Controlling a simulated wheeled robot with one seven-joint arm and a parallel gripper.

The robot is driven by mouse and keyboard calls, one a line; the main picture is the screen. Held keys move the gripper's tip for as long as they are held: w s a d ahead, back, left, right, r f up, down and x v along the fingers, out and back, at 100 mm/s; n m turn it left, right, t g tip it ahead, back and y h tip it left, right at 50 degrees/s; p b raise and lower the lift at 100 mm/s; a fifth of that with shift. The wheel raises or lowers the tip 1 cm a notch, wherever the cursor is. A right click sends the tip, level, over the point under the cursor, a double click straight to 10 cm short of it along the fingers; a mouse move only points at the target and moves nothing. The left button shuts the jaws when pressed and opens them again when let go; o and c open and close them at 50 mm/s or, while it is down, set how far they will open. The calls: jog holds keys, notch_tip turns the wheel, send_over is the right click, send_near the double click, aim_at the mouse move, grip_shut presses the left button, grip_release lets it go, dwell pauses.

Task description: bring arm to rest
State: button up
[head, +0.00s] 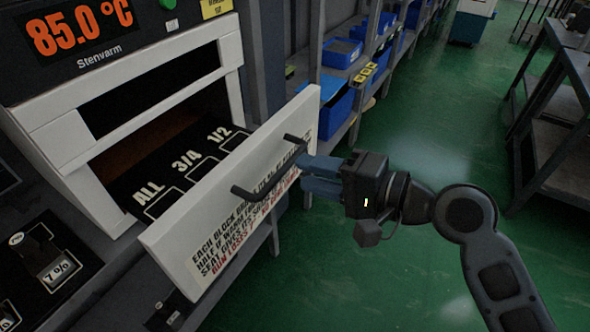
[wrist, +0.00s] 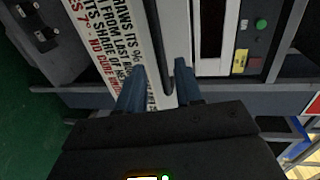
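My gripper (head: 304,172) is at the right end of the dark bar handle (head: 268,183) on a white drawer front. The wrist view shows its two blue fingers apart (wrist: 160,82), with a dark end of the handle between them and room around it. I cannot tell whether either finger touches the handle. The white drawer front (head: 180,250) carries printed text and stands out from the oven (head: 60,150). Behind it the dark drawer floor (head: 180,185) shows the marks ALL, 3/4 and 1/2, with no block visible on it.
The oven's display (head: 80,28) reads 85.0 °C. Black units (head: 40,265), one marked 7%, sit at lower left. Shelving with blue bins (head: 342,52) stands behind the drawer. A dark rack (head: 560,120) is at right. The green floor (head: 420,130) between is clear.

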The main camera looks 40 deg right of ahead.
jog(key=shift+v, duration=1.05)
jog(key=s+a+f+n+h, duration=0.1)
jog(key=s+f+n+h, duration=0.25)
jog(key=s, duration=0.45)
jog(key=s+a+f+n+h, duration=0.1)
jog(key=s+f+n+h, duration=0.1)
jog(key=s+f+n, duration=0.45)
jog(key=s+a+r+n, duration=0.4)
jog(key=s+r, duration=0.1)
jog(key=s, duration=0.4)
jog(key=shift+y, duration=0.35)
